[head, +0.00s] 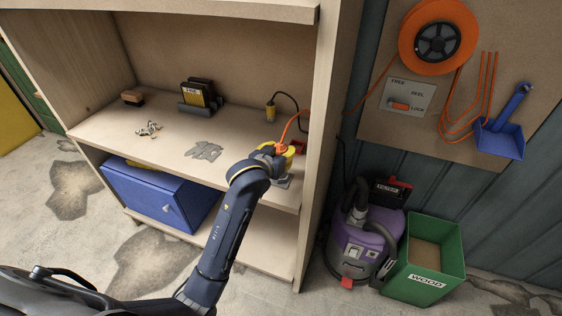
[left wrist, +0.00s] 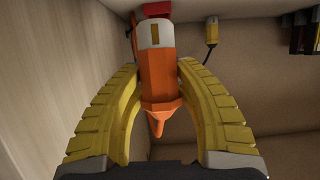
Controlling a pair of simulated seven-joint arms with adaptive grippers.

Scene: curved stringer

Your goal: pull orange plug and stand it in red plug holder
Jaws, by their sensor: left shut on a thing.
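My left gripper (head: 277,153) is over the right part of the upper shelf. Its yellow fingers (left wrist: 161,103) are shut on the orange plug (left wrist: 157,72), which has a pale end. In the head view the plug is mostly hidden by the gripper; an orange cord rises beside it. A red piece, seemingly the red plug holder (head: 298,147), is just right of the gripper. In the left wrist view a red piece (left wrist: 157,9) shows just beyond the plug's pale end; I cannot tell whether they touch. My right gripper is not in view.
A yellow plug (head: 270,112) with a dark cord stands behind the gripper. The shelf's right upright (head: 321,120) is close by. A dark rack (head: 198,97), a brush (head: 132,97) and small loose pieces (head: 149,129) lie further left. A blue box (head: 158,195) is below.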

